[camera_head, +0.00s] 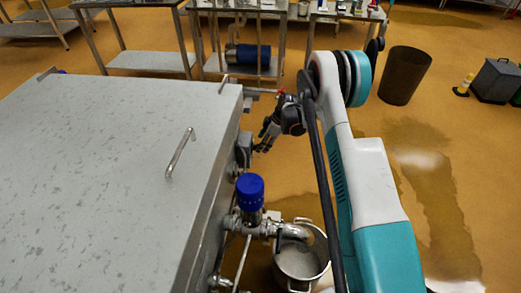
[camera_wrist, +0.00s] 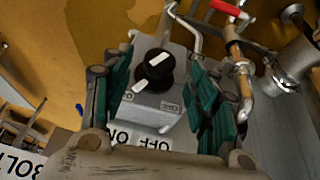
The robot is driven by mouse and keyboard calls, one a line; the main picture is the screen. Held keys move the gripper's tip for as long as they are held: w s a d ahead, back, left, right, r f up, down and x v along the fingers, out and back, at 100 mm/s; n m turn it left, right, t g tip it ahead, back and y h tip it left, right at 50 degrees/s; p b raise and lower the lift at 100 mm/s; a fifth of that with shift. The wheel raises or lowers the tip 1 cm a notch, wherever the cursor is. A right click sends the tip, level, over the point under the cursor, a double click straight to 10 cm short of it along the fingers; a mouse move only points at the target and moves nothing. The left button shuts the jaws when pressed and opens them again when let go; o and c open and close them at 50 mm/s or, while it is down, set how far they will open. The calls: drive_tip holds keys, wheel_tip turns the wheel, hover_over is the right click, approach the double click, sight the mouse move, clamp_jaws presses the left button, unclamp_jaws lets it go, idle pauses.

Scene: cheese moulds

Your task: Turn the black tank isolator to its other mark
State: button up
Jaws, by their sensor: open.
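The black tank isolator (camera_wrist: 152,72) is a round black knob on a grey box (camera_wrist: 150,112). White marks show at its upper right and lower left, the lower one toward the small plate on the left that seems to read ON. The small OFF plate (camera_wrist: 168,107) is at the box's right. In the head view the grey box (camera_head: 244,147) is on the tank's right side; its knob is hard to make out. My gripper (camera_wrist: 160,62) is open, with its fingers apart on either side of the knob. I cannot tell whether they touch it. In the head view my gripper (camera_head: 266,134) is just right of the box.
The tank (camera_head: 110,150) fills the left, with a handle (camera_head: 181,153) on top. A blue-capped valve (camera_head: 250,188) and a steel pot (camera_head: 299,262) are nearer me. A red-handled pipe (camera_wrist: 232,15) is at the wrist view's upper right. A dark bin (camera_head: 405,75) stands far right.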

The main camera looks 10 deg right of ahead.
drive_tip(key=shift+b+x, duration=0.6)
drive_tip(key=shift+x, duration=1.6)
drive_tip(key=c, duration=1.1)
